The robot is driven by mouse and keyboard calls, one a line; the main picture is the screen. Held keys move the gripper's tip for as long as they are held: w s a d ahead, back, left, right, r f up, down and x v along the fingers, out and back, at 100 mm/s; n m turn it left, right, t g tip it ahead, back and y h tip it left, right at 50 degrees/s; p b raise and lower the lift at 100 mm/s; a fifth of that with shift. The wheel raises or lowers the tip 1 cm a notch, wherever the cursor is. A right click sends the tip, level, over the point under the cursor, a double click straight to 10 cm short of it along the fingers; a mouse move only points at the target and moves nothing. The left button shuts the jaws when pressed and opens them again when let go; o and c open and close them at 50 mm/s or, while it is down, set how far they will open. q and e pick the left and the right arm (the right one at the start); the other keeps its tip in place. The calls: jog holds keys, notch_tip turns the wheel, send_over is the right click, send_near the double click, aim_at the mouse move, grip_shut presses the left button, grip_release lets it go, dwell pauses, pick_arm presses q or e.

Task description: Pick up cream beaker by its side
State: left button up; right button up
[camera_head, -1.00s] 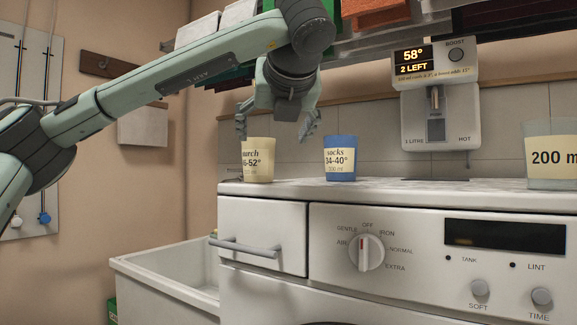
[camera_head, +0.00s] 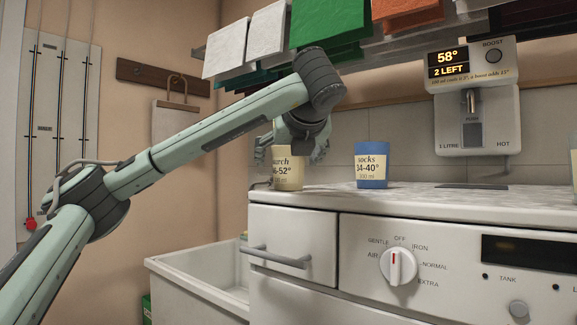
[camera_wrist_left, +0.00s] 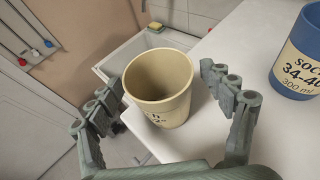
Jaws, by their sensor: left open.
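The cream beaker (camera_head: 288,177) stands upright near the left end of the white worktop, with a printed label reading in part "arch" and "46-52°". My left gripper (camera_head: 290,157) is open, with its fingers on either side of the beaker's upper part. In the left wrist view the cream beaker (camera_wrist_left: 160,80) looks empty and sits between the open fingers. A gap shows on its right; the left finger is very close, and I cannot tell if it touches. My right gripper is in neither view.
A blue "socks 34-40°" beaker (camera_head: 371,166) stands a little to the right, also in the wrist view (camera_wrist_left: 300,62). A white dispenser (camera_head: 477,110) hangs on the wall behind. A white sink (camera_head: 200,270) lies left of the worktop. Folded cloths on a shelf (camera_head: 330,62) hang above.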

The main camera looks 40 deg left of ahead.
pick_arm(q)
jog(key=c, duration=1.3)
